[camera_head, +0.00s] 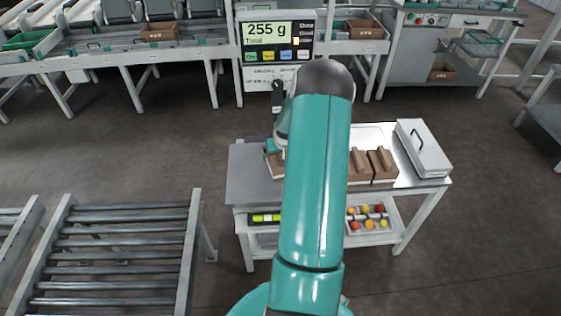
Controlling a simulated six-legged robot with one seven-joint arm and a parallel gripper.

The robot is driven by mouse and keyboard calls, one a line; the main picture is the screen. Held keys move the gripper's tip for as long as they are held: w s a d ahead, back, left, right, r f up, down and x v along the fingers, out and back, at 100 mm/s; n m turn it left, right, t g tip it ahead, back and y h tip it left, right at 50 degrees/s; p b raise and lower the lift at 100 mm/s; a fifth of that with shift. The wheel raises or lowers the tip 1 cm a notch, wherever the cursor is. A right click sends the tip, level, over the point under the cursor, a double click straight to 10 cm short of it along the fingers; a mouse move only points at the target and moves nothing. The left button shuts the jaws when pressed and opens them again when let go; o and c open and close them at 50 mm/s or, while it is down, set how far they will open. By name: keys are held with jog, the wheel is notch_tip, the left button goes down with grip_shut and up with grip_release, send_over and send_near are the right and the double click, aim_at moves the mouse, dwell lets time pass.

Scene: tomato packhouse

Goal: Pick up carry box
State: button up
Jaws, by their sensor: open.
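Several brown cardboard carry boxes stand on the worktable (254,180). Two of them, a left one (358,167) and a right one (382,166), stand side by side right of my arm, each with a raised ridge on top. Another brown box (274,166) shows partly at the left edge of my arm. My gripper (275,148) is low over this box, open, and mostly hidden behind my arm. I cannot tell whether its fingers touch the box or stand around its top. The rest of the box is hidden.
A white case (422,149) with a dark handle stands at the table's right end. A tray of coloured tomatoes (367,217) sits on the shelf below. A display (277,41) reading 255 g stands behind. A roller conveyor (120,255) is at left.

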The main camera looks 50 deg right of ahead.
jog(key=shift+f, duration=0.2)
dwell(0.3)
jog(key=c, duration=0.9)
jog(key=shift+c, duration=0.8)
jog(key=shift+r, duration=0.15)
